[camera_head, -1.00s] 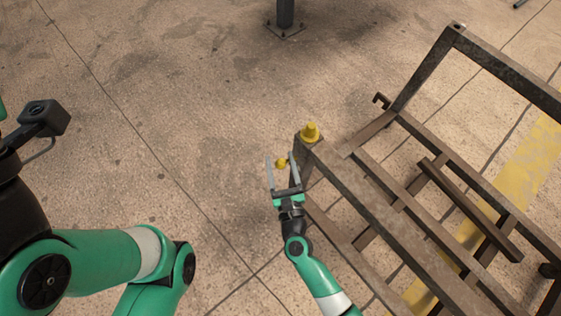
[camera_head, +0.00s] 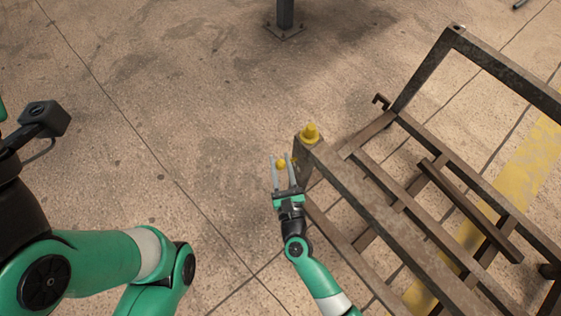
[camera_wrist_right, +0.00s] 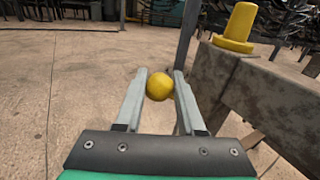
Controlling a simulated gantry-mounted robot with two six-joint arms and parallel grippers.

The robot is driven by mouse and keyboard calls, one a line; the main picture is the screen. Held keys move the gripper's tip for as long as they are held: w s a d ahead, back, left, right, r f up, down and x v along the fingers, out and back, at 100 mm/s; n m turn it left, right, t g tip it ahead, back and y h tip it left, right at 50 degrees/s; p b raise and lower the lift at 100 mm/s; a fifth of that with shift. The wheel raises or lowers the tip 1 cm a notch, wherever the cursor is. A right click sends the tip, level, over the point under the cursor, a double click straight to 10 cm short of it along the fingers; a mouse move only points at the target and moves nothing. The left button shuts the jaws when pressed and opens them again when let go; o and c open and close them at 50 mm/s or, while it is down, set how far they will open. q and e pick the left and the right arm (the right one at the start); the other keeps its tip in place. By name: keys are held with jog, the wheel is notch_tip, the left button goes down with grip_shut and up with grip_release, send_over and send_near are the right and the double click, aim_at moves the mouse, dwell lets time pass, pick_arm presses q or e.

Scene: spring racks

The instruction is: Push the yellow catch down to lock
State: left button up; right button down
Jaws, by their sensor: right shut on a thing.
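The yellow catch (camera_head: 281,164) is a round knob on the side of the rusty rack's corner post. It also shows in the right wrist view (camera_wrist_right: 159,86), between the fingertips. My right gripper (camera_head: 282,160) is shut on it, one finger on each side; it shows in the right wrist view too (camera_wrist_right: 160,84). My left arm shows at the left of the head view, but its gripper is out of sight.
The rusty metal rack (camera_head: 383,214) fills the right side. A yellow cone-shaped cap (camera_head: 310,134) stands on its corner post, close to my right gripper; it also shows in the right wrist view (camera_wrist_right: 238,27). A grey post (camera_head: 285,14) stands at the back. The concrete floor to the left is clear.

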jog(key=shift+f, duration=0.25)
dwell(0.5)
jog(key=shift+s+a+f+n+t+b, duration=0.25)
jog(key=shift+f+n+t+b, duration=0.05)
jog(key=shift+f+n, duration=0.4)
jog(key=shift+s+a+f+n+t+y, duration=0.2)
jog(key=shift+f+n+t+y, duration=0.3)
jog(key=shift+n, duration=0.55)
jog(key=shift+s+a+f+n+t+y, duration=0.15)
jog(key=shift+f+n+t, duration=0.15)
jog(key=shift+f+n, duration=0.6)
jog(key=shift+r+n, duration=0.2)
jog(key=shift+n, duration=0.05)
jog(key=c, duration=0.5)
grip_release()
jog(key=shift+w, duration=0.1)
jog(key=shift+c, duration=0.2)
jog(key=shift+r, duration=0.1)
jog(key=p+v, duration=0.2)
jog(key=v, duration=0.9)
jog(key=shift+s, duration=0.25)
jog(key=shift+c, duration=0.2)
